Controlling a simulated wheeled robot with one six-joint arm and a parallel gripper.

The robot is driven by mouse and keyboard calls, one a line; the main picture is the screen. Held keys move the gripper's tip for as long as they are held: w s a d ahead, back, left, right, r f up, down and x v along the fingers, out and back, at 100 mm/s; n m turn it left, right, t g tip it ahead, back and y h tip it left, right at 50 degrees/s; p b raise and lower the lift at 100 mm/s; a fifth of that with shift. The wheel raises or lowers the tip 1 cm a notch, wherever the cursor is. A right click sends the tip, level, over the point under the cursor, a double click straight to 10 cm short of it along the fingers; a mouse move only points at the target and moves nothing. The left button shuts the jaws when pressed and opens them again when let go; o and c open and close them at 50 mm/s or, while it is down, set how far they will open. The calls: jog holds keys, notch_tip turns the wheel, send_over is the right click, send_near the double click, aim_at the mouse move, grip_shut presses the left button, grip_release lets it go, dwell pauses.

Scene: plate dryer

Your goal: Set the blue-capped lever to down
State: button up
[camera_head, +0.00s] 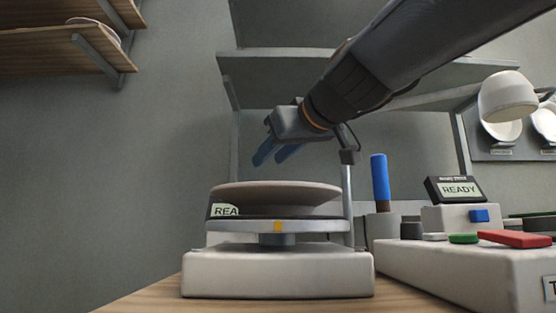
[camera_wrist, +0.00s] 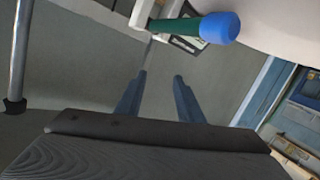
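In the wrist view a lever with a green shaft and a rounded blue cap (camera_wrist: 220,27) sticks out at the top, beyond my fingertips and right of centre. Its base joins a pale part near the top edge. I cannot make out this green shaft in the head view. My gripper (camera_head: 275,155) has blue fingers and hangs above the left part of a round grey-brown plate (camera_head: 275,193). In the wrist view its fingers (camera_wrist: 160,76) are apart with nothing between them. The gripper does not touch the lever.
The plate sits on a white-based device (camera_head: 278,273), with a metal post (camera_head: 347,205) at its right. Further right stand a blue-topped brown stick (camera_head: 380,178), a READY display (camera_head: 459,190) and a white panel with a red block (camera_head: 515,238). Shelves (camera_head: 290,70) hang behind.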

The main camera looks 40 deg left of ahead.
jog(key=v, duration=0.5)
jog(key=shift+s+d+r, duration=0.1)
jog(key=shift+s+d, duration=0.1)
jog(key=shift+s, duration=0.1)
